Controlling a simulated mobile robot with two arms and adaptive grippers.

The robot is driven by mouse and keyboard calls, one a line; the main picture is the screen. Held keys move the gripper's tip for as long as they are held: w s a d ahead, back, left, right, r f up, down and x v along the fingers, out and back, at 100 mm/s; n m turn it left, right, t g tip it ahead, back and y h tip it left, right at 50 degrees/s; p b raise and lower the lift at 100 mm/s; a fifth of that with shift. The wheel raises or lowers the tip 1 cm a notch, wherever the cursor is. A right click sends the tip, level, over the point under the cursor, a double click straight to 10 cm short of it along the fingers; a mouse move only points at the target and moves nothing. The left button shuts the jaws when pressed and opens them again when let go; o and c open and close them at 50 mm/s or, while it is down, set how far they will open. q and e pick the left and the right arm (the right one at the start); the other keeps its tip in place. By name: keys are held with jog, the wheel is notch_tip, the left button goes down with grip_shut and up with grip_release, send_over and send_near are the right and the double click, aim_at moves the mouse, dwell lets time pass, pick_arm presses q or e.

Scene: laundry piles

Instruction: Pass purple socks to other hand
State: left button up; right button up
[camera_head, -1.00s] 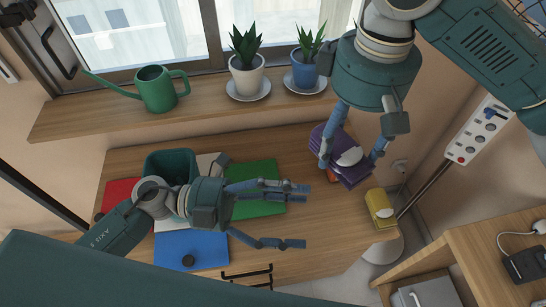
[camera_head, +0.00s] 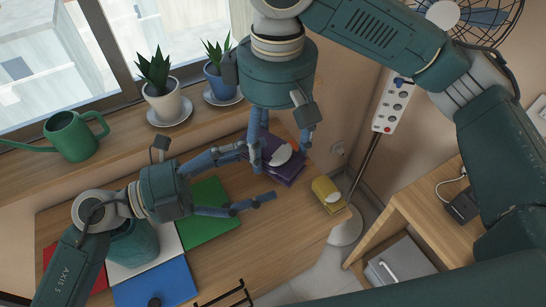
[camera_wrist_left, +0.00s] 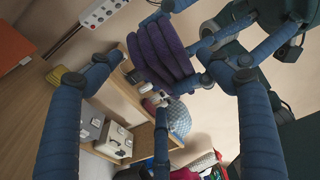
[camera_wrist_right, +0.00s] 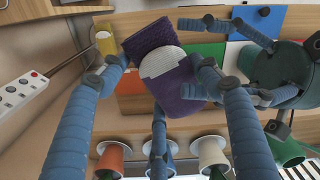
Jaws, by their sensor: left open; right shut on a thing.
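The purple socks (camera_head: 284,174) are a folded, stacked bundle with a pale patch. They also show in the left wrist view (camera_wrist_left: 158,50) and the right wrist view (camera_wrist_right: 152,38). My right gripper (camera_head: 281,152) comes down from above and is shut on the purple socks, holding them above the table. My left gripper (camera_head: 256,173) is open, its fingers pointing at the bundle from the left. In the left wrist view the socks appear between its spread fingers; I cannot tell whether they touch.
Yellow socks (camera_head: 328,194) lie at the table's right end. Red, white, blue (camera_head: 158,286) and green (camera_head: 212,217) panels and a teal bin (camera_head: 135,246) are at left. A power strip (camera_head: 392,108) is at right.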

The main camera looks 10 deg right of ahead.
aim_at(274, 161)
pick_arm(q)
jog(key=shift+w+d, duration=0.2)
jog(key=shift+d, duration=0.8)
jog(key=shift+w+d, duration=0.15)
jog(key=shift+d, duration=0.8)
jog(key=shift+c, duration=0.5)
jog(key=shift+f, duration=0.1)
jog(key=c, duration=1.2)
pick_arm(e)
jog(key=o, duration=1.2)
jog(key=shift+r, duration=0.1)
jog(key=shift+o, duration=0.2)
